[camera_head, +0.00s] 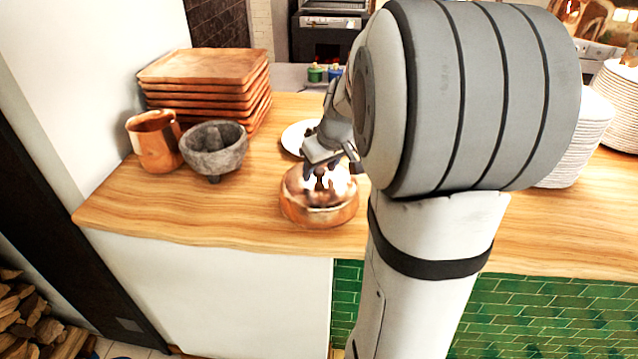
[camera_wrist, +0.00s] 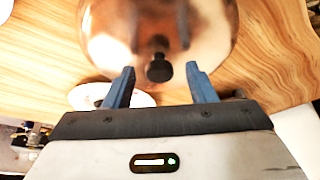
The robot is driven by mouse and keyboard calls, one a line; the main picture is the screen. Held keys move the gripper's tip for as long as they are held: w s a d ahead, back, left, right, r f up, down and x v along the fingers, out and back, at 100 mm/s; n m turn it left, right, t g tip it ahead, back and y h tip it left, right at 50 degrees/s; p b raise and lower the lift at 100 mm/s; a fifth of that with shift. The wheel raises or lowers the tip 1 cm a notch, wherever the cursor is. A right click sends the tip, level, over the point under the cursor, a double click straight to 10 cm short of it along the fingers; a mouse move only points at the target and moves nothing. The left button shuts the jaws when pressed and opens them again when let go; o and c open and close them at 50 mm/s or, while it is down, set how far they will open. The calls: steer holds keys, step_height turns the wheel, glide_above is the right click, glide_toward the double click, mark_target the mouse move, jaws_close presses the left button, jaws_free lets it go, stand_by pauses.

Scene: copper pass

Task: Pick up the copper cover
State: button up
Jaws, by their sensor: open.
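The copper cover (camera_head: 318,205) is a shiny dome with a dark knob on top, sitting on the wooden counter near its front edge. My gripper (camera_head: 322,172) is right above it, around or close by the knob. In the wrist view the cover (camera_wrist: 110,25) fills the upper middle and its dark knob (camera_wrist: 159,70) lies just beyond and between the two blue fingertips. My gripper (camera_wrist: 160,80) is open there, with a gap on both sides of the knob. Whether a finger touches the cover cannot be told.
A white plate (camera_head: 299,137) lies just behind the cover. To the left are a stone mortar (camera_head: 215,153), a copper mug (camera_head: 154,142) and stacked wooden trays (camera_head: 205,68). White plate stacks (camera_head: 573,145) stand at right. The counter (camera_head: 230,205) left of the cover is clear.

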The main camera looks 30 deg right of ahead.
jaws_close()
stand_by(0.4)
